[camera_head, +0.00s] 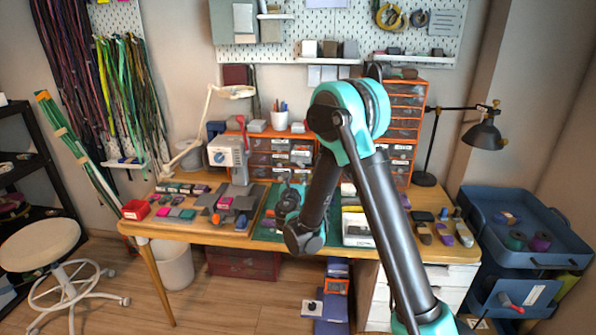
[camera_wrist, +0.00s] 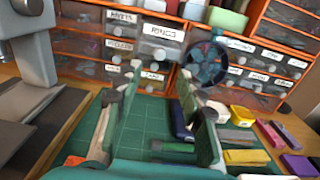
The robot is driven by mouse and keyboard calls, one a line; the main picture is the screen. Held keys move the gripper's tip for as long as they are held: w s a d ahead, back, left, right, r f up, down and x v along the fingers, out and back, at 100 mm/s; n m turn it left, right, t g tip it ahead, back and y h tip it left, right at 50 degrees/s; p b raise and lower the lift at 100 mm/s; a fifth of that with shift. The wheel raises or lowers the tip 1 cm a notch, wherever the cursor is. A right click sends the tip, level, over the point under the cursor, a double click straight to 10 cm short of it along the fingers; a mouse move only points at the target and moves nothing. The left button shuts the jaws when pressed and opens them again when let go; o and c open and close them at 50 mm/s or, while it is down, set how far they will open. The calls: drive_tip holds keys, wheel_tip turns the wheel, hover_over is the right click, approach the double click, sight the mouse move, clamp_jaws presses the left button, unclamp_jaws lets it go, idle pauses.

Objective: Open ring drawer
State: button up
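An orange cabinet with clear-fronted, white-labelled drawers (camera_head: 270,158) stands at the back of the bench. In the wrist view, a drawer whose label seems to read "RINGS" (camera_wrist: 158,46) is in the upper middle of the cabinet. Its front looks larger than its neighbours; I cannot tell whether it sticks out. My gripper (camera_wrist: 156,100) is open, its two green fingers apart with only the green mat between them. It points at the cabinet, short of the drawer fronts and below the rings drawer. In the head view, my gripper (camera_head: 289,200) is partly hidden by my arm.
A grey machine (camera_wrist: 30,50) stands left of the gripper. A round dark blue object (camera_wrist: 207,62) is close to the drawers on the right. Small coloured boxes (camera_wrist: 245,157) lie on the right. The green cutting mat (camera_wrist: 150,115) is partly clear before the cabinet.

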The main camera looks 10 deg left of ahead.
drive_tip(key=shift+s, duration=1.55)
drive_tip(key=s+d+m+g+h, duration=0.25)
drive_tip(key=d+m, duration=0.45)
drive_tip(key=d, duration=0.4)
drive_tip(key=s+d+m+g+h, duration=0.2)
drive_tip(key=d+m+g, duration=0.1)
drive_tip(key=d+m, duration=0.55)
drive_tip(key=s+d+f+m+g, duration=0.4)
drive_tip(key=s+d+m, duration=0.5)
drive_tip(key=s+d, duration=0.3)
drive_tip(key=s+f+m+g+y, duration=0.2)
drive_tip(key=s+m, duration=0.3)
drive_tip(key=s, duration=0.3)
drive_tip(key=s+f+m+g+y, duration=0.2)
drive_tip(key=s+m, duration=0.4)
drive_tip(key=s, duration=0.3)
drive_tip(key=shift+s+a+f, duration=0.25)
drive_tip(key=shift+a+f, duration=0.05)
drive_tip(key=shift+f, duration=0.1)
